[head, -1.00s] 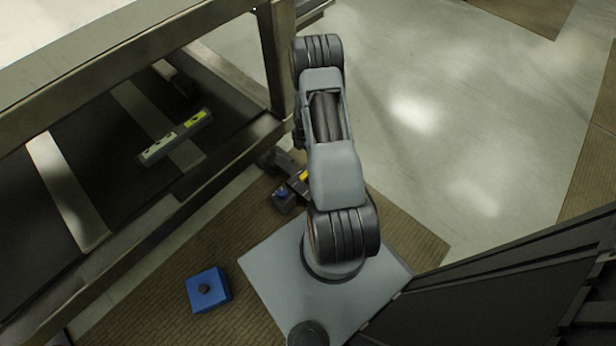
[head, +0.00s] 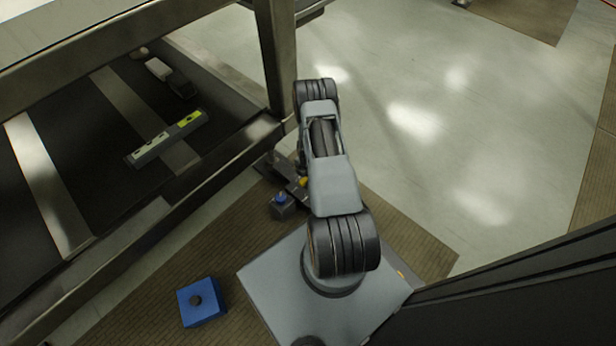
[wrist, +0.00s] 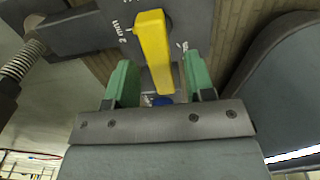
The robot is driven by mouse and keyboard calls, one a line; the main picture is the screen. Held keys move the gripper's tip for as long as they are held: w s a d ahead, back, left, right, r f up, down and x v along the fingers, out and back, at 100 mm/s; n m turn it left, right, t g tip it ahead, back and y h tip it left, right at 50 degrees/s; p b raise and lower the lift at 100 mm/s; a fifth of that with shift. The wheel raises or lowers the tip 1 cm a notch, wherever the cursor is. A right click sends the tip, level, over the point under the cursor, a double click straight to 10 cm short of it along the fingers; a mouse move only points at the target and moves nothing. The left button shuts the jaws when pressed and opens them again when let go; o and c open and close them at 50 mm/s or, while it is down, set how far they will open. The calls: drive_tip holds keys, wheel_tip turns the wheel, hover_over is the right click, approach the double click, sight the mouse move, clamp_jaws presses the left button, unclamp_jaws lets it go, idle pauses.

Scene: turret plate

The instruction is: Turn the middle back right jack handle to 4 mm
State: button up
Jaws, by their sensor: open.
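The yellow jack handle (wrist: 153,50) shows in the wrist view, pivoting on a grey plate with white marks. One mark (wrist: 118,30) seems to read 2 mm; another (wrist: 182,46) is partly hidden. My gripper (wrist: 158,64) is open, with one green finger on each side of the handle. I cannot tell whether either finger touches it. A blue knob (wrist: 162,99) shows beyond the handle's end, between the fingers. In the head view my arm hides most of the jack; only a bit of yellow (head: 303,182) and the blue knob (head: 281,198) show.
A metal frame table (head: 275,60) with a dark lower shelf stands at the left. A spirit level (head: 165,139) lies on that shelf. Open floor (head: 420,120) lies to the right.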

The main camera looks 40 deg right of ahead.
drive_tip(key=shift+f, duration=0.35)
clamp_jaws()
idle(0.3)
